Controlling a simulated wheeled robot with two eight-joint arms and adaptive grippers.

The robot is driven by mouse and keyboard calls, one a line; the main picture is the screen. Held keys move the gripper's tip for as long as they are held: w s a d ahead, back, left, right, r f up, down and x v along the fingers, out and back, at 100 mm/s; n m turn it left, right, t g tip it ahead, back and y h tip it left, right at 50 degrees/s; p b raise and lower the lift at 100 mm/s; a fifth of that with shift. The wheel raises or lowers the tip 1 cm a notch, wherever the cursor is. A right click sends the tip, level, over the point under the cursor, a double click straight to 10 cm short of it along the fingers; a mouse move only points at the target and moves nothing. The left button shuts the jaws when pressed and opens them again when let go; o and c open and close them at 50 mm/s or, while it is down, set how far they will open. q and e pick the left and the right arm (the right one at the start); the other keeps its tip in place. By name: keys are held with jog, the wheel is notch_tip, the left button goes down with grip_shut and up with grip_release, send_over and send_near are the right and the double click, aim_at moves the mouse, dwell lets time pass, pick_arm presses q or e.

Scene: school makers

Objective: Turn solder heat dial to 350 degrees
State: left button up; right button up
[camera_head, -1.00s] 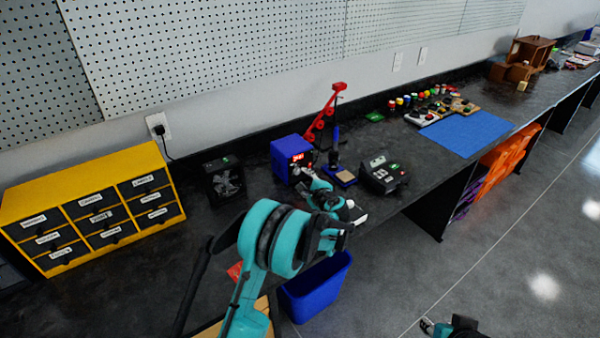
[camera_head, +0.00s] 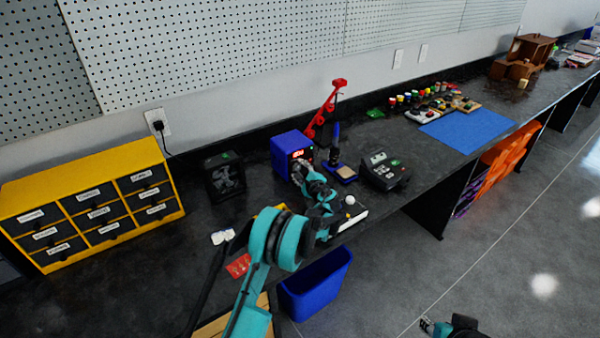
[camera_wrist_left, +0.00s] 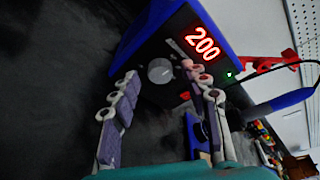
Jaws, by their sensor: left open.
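The blue solder station (camera_head: 286,147) stands on the dark bench, its front face partly covered by my left gripper in the head view. In the left wrist view, its red display (camera_wrist_left: 203,44) reads 200. Its grey round heat dial (camera_wrist_left: 160,71) sits on the dark front panel below the display. My left gripper (camera_head: 301,166) is open at the station's front. In the left wrist view, its two fingers (camera_wrist_left: 161,82) are spread on either side of the dial, with visible gaps. My right gripper (camera_head: 427,326) shows only partly at the bottom edge, above the floor.
A soldering iron in its stand (camera_head: 336,152) and a red arm (camera_head: 322,110) are close to the station's right. A black device (camera_head: 384,170) stands farther right, and a small black fan (camera_head: 224,177) to the left. A blue bin (camera_head: 317,287) is below the bench edge.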

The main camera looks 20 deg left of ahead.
pick_arm(q)
grip_shut()
jog(key=m+g, duration=0.1)
jog(key=m, duration=0.2)
jog(key=shift+w+r+g+y, duration=0.1)
jog(key=shift+w+g+y, duration=0.05)
jog(key=shift+g+y, duration=0.2)
jog(key=shift+w+d+m+g+y, duration=0.1)
jog(key=shift+m+g+y, duration=0.25)
jog(key=shift+m, duration=0.65)
jog(key=shift+d+m+g+y, duration=0.1)
jog(key=shift+m+g, duration=0.3)
jog(key=shift+m, duration=0.6)
